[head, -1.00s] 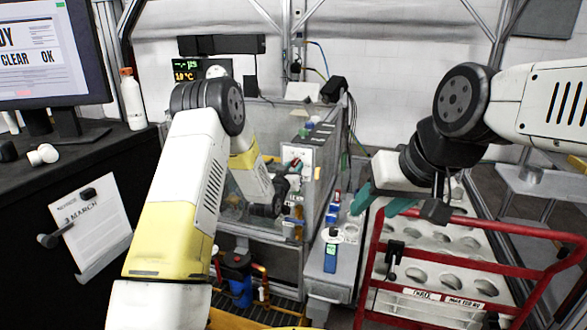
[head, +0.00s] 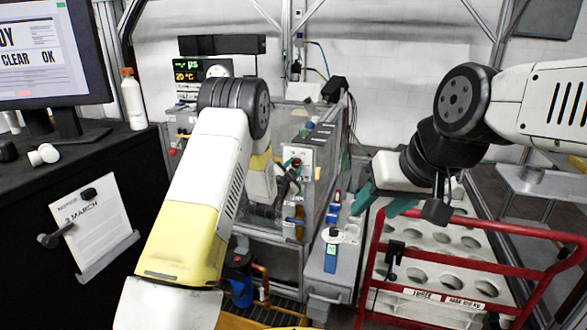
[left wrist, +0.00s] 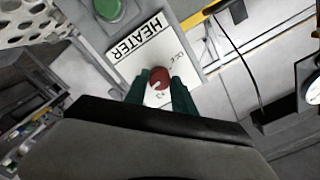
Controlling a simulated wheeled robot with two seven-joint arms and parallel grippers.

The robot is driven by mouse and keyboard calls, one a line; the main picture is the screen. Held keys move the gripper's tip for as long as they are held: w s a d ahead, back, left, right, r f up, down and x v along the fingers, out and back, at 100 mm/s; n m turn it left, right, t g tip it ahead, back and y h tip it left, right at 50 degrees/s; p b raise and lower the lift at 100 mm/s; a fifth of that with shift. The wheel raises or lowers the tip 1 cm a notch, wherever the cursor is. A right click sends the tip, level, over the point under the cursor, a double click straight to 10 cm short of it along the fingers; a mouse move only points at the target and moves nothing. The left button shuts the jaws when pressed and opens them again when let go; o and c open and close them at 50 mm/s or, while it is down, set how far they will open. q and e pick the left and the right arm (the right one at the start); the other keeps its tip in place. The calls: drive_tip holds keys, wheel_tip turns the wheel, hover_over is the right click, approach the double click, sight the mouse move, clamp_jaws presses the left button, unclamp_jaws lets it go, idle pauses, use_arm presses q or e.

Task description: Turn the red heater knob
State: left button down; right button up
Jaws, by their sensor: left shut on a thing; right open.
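The red heater knob (left wrist: 158,77) sits on a white panel labelled HEATER (left wrist: 140,42) in the left wrist view. My left gripper (left wrist: 161,92) has its teal fingers on both sides of the knob and is shut on it. In the head view the red knob (head: 297,162) shows as a small spot on the white panel (head: 307,157), with the left gripper (head: 291,170) at it. My left forearm hides part of the rig. My right gripper (head: 379,203) is open and empty, above the red-framed rack.
A green button (left wrist: 110,8) is near the panel. A display (head: 187,71) behind reads 20 °C. The red-framed rack (head: 470,304) with round holes stands at the right. A grey bench (head: 322,288) holds small bottles. A monitor and white bottle (head: 133,100) stand on the left counter.

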use_arm(q)
drive_tip(key=shift+f+m, duration=0.15)
drive_tip(key=shift+m, duration=0.85)
drive_tip(key=c, duration=1.1)
unclamp_jaws()
drive_tip(key=shift+o, duration=0.2)
drive_tip(key=v, duration=0.8)
